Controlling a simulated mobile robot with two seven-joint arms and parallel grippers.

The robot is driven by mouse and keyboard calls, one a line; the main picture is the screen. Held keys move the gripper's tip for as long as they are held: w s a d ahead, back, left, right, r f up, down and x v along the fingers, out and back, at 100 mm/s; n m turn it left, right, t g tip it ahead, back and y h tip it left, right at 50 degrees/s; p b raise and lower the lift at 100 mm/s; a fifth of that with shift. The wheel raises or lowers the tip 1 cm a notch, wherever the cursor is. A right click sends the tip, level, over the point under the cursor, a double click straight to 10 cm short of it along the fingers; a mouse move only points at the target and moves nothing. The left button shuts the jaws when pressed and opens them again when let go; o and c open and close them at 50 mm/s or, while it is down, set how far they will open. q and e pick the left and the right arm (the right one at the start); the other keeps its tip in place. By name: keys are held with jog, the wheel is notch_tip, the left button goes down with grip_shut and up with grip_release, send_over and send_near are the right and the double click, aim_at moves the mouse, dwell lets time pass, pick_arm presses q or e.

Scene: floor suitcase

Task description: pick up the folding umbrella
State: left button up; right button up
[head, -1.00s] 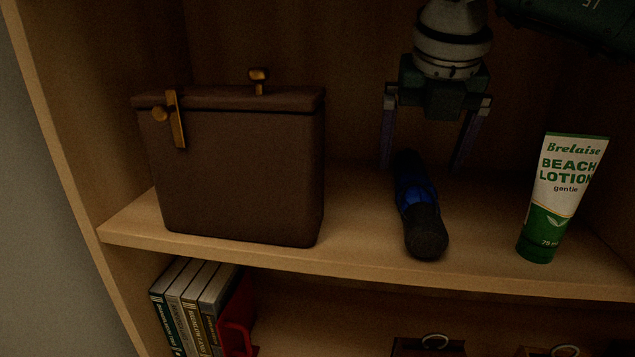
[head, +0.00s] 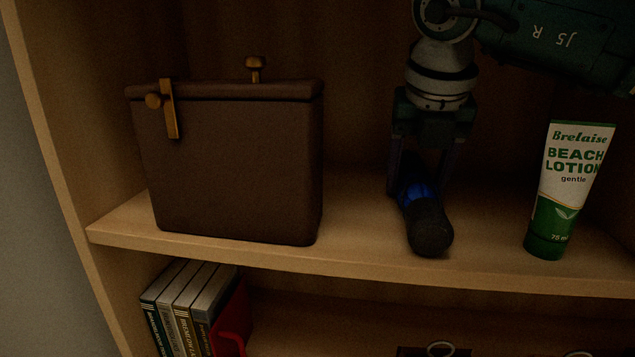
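The folding umbrella (head: 428,226) is dark with a blue band and lies on the wooden shelf, its rounded dark end toward the front edge. My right gripper (head: 421,184) comes down from above with one finger on each side of the umbrella's blue part. The umbrella's far end is hidden in shadow and behind the gripper. The umbrella still rests on the shelf. My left gripper is not in view.
A brown case (head: 235,170) with brass fittings stands left of the umbrella. A green and white lotion tube (head: 568,190) stands upright to the right. Books (head: 185,305) and a red object (head: 232,320) are on the shelf below. Shelf space between case and umbrella is clear.

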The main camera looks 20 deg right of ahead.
grip_shut()
dwell(0.3)
